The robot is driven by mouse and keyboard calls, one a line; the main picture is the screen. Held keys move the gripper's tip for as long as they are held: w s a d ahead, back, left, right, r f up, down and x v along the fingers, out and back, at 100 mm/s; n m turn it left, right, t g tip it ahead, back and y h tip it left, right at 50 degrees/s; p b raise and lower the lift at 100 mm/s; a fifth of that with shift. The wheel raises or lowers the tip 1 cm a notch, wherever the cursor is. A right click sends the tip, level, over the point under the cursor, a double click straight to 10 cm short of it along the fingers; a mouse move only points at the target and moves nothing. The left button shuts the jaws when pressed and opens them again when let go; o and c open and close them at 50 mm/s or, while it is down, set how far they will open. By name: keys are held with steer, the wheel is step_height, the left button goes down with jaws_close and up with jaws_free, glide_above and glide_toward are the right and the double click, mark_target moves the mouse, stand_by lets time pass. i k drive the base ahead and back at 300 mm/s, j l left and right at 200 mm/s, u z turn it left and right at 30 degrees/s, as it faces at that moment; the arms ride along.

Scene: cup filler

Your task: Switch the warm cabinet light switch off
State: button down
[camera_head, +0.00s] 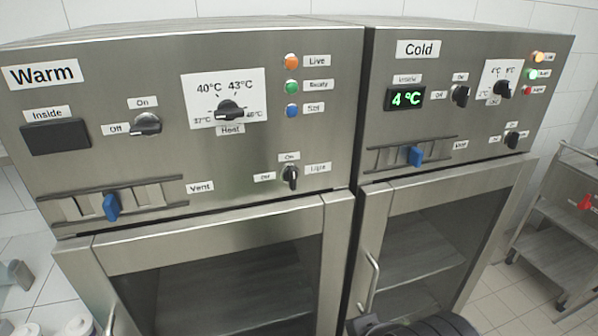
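The warm cabinet (270,60) stands at the left with its front panel facing me. Its light switch (290,177) is a small black knob at the lower right of the panel. "On" is printed above it, "Off" to its left and "Light" (318,168) to its right. The knob stands upright, in line with "On". Nothing touches it. My gripper's fingers are not seen; only a dark rounded part, likely of my arm, shows at the bottom edge, right of centre.
The warm panel also has a power knob (146,124) turned toward "Off", a heat knob (230,110), a blue vent slider (111,205) and a dark display (56,137). The cold cabinet (440,60) adjoins at right, reading 4 °C. A metal trolley (560,235) stands far right.

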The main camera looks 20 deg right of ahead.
mark_target(290, 174)
steer(key=j+u, duration=0.35)
steer(key=k+j+u, duration=0.1)
steer(key=u, duration=0.25)
steer(key=j+u, duration=0.3)
steer(key=i+j, duration=0.05)
steer(key=j, duration=0.05)
